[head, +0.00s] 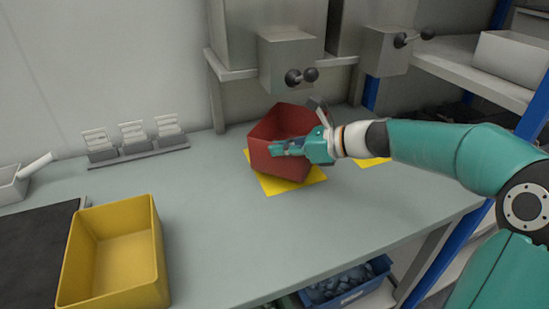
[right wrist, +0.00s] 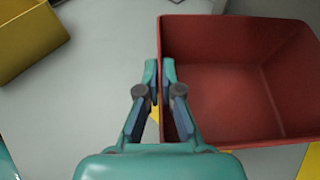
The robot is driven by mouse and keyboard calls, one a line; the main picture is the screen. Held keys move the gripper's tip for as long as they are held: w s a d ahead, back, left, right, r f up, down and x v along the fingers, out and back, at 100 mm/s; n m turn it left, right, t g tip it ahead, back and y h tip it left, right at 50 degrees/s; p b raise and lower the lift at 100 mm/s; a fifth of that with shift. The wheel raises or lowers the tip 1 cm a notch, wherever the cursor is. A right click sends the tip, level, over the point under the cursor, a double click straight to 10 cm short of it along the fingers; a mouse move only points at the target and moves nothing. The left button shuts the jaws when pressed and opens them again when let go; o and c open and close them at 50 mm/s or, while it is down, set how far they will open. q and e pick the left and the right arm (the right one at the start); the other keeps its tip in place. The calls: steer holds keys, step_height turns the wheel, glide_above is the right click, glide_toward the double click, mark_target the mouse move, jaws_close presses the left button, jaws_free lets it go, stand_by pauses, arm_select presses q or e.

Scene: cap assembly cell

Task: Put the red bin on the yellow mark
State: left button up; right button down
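The red bin (head: 268,158) is an open-topped box over a yellow mark (head: 272,189) on the grey bench in the head view. Yellow shows around its lower edge; I cannot tell whether its base touches the bench. My right gripper (head: 278,149) reaches in from the right at the bin's near wall. In the right wrist view, the fingers (right wrist: 160,68) are closed with the wall of the red bin (right wrist: 240,90) between them. Part of the wall is hidden by the fingers.
A second yellow patch (head: 372,162) shows partly behind my right arm. A yellow bin (head: 138,290) stands at the front left beside a dark mat (head: 35,262). A small rack (head: 138,156) stands at the back. Grey dispensers (head: 285,55) hang above the bench. Mid-bench is clear.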

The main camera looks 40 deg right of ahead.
mark_target(273, 165)
steer(key=shift+w+a, duration=0.5)
steer(key=shift+w, duration=0.35)
steer(key=shift+f+b, duration=0.85)
steer(key=shift+f, duration=0.95)
steer(key=c, duration=1.3)
jaws_free()
steer(key=p+v, duration=0.2)
steer(key=v, duration=1)
